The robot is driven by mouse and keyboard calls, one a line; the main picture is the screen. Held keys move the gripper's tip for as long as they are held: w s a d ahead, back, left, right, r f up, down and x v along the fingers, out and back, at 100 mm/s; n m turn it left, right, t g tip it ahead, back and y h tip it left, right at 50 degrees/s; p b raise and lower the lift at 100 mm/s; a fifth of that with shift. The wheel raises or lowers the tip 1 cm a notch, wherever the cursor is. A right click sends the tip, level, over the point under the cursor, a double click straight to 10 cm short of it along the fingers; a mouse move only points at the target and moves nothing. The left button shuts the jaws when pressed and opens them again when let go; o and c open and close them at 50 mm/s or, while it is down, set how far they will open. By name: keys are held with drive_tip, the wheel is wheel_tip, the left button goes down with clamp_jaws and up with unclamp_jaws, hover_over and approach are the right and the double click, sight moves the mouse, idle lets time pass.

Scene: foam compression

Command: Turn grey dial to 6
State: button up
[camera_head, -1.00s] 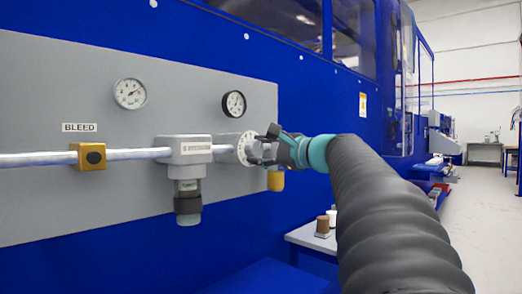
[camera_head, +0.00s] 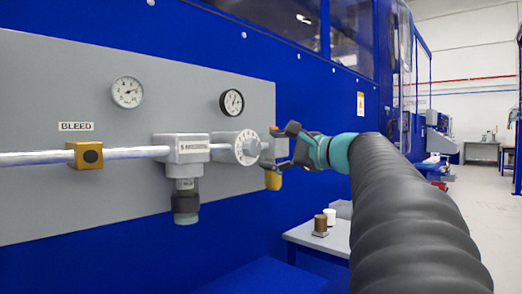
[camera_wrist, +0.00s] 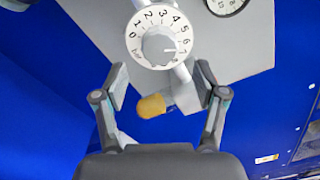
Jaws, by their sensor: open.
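The grey dial (camera_wrist: 158,46) has a round white face with black numbers. It sits ahead of my fingertips in the upper middle of the wrist view. Its grey pointer is toward the right side of the face, around 6 to 7; the exact mark is hard to read. In the head view the dial's white face (camera_head: 245,147) shows on the grey panel, its right part close to my fingers. My gripper (camera_wrist: 162,85) is open and empty, its fingers spread and apart from the dial. It also shows in the head view (camera_head: 278,147), just right of the dial.
Two gauges (camera_head: 127,91) (camera_head: 231,102) sit above the pipe on the grey panel (camera_head: 60,210). A yellow BLEED block (camera_head: 89,155) is at left. A yellow part (camera_wrist: 151,106) hangs below the dial. A small table (camera_head: 320,238) with two cups stands below right.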

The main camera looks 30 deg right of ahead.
drive_tip(key=v, duration=0.7)
idle(0.3)
